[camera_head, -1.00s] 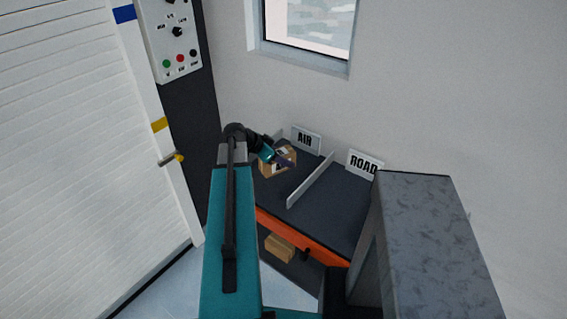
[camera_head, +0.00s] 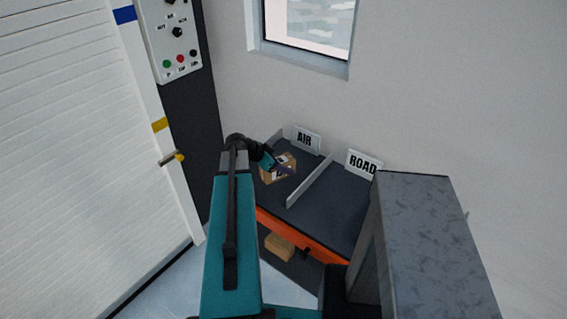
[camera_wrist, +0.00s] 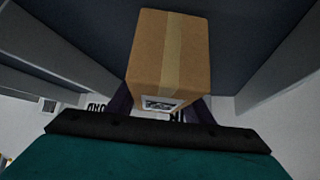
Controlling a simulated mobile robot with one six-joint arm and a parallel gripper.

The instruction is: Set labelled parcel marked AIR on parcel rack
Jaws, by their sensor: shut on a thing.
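The labelled parcel (camera_head: 268,175) is a brown cardboard box with tape and a white label. My gripper (camera_head: 284,169) is shut on it, over the AIR side of the parcel rack. In the wrist view the parcel (camera_wrist: 170,50) sits between the dark fingers of my gripper (camera_wrist: 160,108), with its label partly visible near them. The parcel rack (camera_head: 330,210) has a dark top, an orange front edge and a grey divider. The AIR sign (camera_head: 306,139) stands behind the parcel's lane. I cannot tell whether the parcel touches the rack top.
The ROAD sign (camera_head: 363,164) marks the empty right lane. The divider (camera_head: 310,182) stands just right of the parcel. Another brown box (camera_head: 279,247) lies on a lower level. A control panel (camera_head: 175,38) and a white shutter (camera_head: 75,130) are on the left.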

